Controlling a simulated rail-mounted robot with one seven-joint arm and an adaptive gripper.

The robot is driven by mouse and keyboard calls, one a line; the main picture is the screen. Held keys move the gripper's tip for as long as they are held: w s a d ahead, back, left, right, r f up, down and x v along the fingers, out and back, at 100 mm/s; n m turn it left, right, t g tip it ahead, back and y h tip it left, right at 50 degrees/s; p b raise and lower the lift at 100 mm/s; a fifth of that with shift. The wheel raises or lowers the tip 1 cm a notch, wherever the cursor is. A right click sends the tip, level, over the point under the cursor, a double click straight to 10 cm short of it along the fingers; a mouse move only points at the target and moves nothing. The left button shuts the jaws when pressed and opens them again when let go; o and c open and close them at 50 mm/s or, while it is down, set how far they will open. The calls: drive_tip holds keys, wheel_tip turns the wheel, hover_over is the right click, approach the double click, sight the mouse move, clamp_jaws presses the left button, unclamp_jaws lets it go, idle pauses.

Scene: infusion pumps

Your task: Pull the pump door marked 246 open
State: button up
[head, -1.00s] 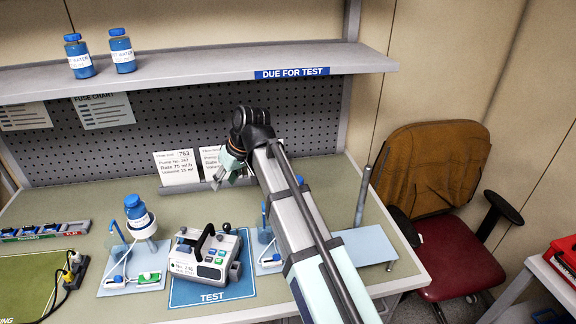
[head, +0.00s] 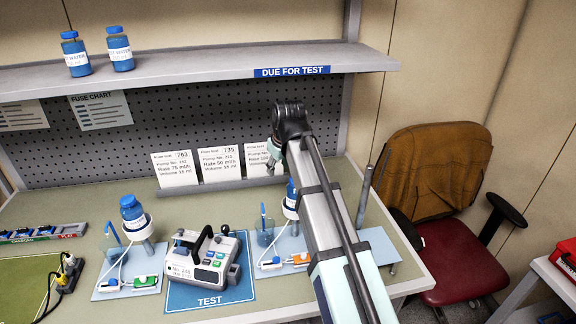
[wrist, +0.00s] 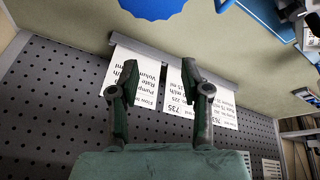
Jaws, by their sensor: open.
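The pump marked 246 (head: 205,262) stands on the blue TEST mat (head: 210,297) in the head view. It is a pale grey box with a black carry handle (head: 203,240) and coloured buttons. Its front label is small; the door looks closed, though its edges are hard to tell. My gripper (wrist: 158,90) is open and empty in the wrist view, with its fingers in front of the white cards. In the head view my arm reaches up right of the pump, and the fingers are mostly hidden near the right card. The gripper is well apart from the pump.
White cards (head: 220,163) stand in a holder against the pegboard (head: 110,150). Bottle stands with tubing flank the pump: a blue bottle (head: 133,212) at left and a beaker (head: 265,236) at right. A shelf (head: 200,75) overhangs the bench. A chair (head: 435,200) is at right.

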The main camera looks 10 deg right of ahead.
drive_tip(key=shift+w+d+h, duration=0.15)
drive_tip(key=shift+w+d, duration=0.1)
drive_tip(key=shift+d, duration=0.4)
drive_tip(key=shift+w+d+h, duration=0.15)
drive_tip(key=shift+w+d, duration=0.05)
drive_tip(key=shift+d, duration=0.45)
